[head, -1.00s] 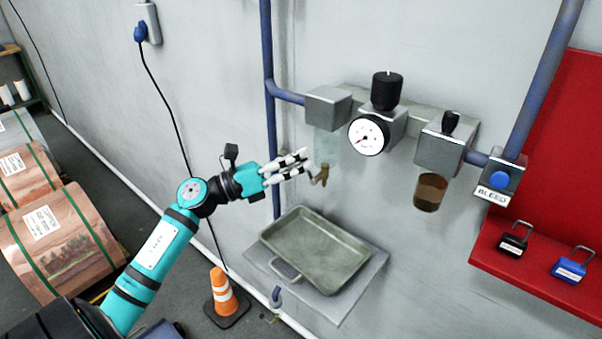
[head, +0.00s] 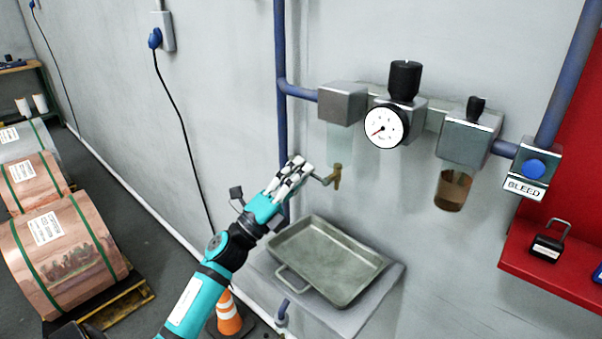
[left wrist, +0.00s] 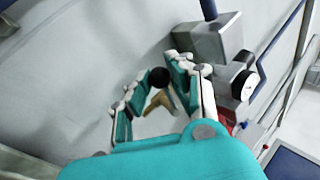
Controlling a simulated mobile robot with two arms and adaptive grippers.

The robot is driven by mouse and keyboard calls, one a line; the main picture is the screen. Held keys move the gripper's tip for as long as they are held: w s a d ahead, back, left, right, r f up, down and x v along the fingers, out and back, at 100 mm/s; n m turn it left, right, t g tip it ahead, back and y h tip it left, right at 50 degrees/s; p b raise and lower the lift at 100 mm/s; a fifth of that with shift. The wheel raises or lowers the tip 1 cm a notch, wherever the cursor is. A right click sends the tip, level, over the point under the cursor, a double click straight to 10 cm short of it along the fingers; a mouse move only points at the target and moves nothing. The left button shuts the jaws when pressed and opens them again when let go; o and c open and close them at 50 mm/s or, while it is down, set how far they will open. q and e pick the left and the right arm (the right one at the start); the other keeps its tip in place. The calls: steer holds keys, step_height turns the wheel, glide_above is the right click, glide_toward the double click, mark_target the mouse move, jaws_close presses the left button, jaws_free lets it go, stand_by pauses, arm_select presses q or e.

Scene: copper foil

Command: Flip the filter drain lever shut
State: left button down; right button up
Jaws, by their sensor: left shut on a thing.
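The filter's clear bowl (head: 340,145) hangs under the left grey block (head: 342,103) on the wall. Below it is a small brass drain cock (head: 337,178), with a thin lever (head: 322,181) reaching left from it. My left gripper (head: 304,172) is at the lever's left end, shut on it; its fingers hide that end in the head view. In the left wrist view a black knob (left wrist: 158,78) sits between the fingers, with the brass drain (left wrist: 161,101) just beyond it. My right gripper is not in view.
A grey metal tray (head: 285,250) stands on a shelf below the drain. A gauge (head: 386,127), a brown-filled bowl (head: 453,190) and a bleed valve (head: 534,168) are to the right. A blue vertical pipe (head: 281,50) runs behind my gripper. An orange cone (head: 229,318) stands on the floor.

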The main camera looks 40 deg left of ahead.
arm_select(q)
steer(key=shift+f+n+t+y, duration=0.2)
steer(key=shift+n+y, duration=0.35)
steer(key=shift+n, duration=0.1)
steer(key=shift+f+n+t+y, duration=0.2)
steer(key=shift+n+y, duration=0.35)
steer(key=shift+n, duration=0.1)
steer(key=c, duration=1.1)
jaws_free()
steer(key=v, duration=1.2)
